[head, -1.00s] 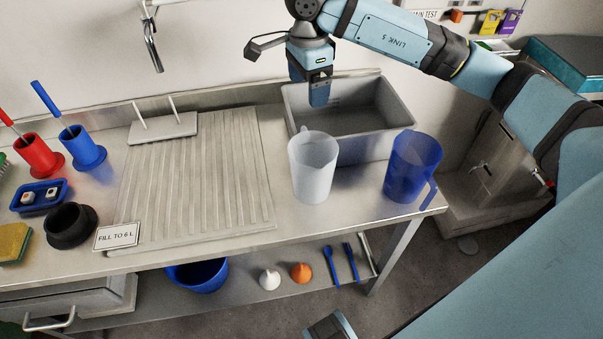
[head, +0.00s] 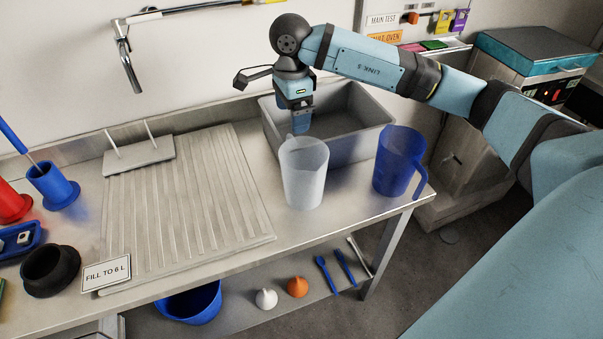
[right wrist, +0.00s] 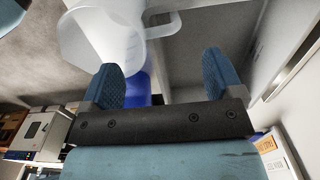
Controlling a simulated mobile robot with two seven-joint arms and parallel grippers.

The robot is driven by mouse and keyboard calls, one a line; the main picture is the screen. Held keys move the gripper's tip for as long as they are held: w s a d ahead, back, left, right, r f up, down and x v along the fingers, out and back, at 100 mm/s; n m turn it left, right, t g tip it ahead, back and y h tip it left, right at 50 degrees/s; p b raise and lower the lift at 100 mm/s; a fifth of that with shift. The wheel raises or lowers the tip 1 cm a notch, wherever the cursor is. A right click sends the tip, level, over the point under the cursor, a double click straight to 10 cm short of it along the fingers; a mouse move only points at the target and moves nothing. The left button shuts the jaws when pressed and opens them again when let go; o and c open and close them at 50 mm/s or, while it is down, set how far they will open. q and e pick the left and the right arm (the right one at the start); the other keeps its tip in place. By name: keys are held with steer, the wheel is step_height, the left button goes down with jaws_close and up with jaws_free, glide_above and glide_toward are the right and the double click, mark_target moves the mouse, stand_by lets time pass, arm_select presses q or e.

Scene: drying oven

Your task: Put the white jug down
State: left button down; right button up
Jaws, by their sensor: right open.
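The white jug (head: 304,175) stands upright on the metal bench, in front of the grey sink, and shows no tilt in the head view. My right gripper (head: 302,122) is just behind and above the jug's rim, on its sink side. In the right wrist view the jug (right wrist: 105,35) and its handle (right wrist: 165,28) lie beyond the fingertips. The two blue fingers of my right gripper (right wrist: 165,80) are spread apart with nothing between them. Whether a finger touches the jug cannot be told. My left gripper is not in view.
A blue jug (head: 400,165) stands to the right, near the bench end. The grey sink (head: 355,150) is behind both jugs. A ribbed draining board (head: 190,200) lies left, with a "FILL TO 6 L" sign (head: 106,273) at its front. A tap (head: 128,68) hangs above.

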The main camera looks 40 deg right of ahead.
mark_target(290, 138)
steer(key=shift+w+a+f, duration=0.1)
steer(key=shift+a+f, duration=0.05)
steer(key=shift+f, duration=1.6)
steer(key=shift+w+a+f, duration=0.1)
steer(key=shift+a+f, duration=0.05)
steer(key=shift+f, duration=1.55)
steer(key=shift+s+r, duration=0.1)
steer(key=c, duration=1.4)
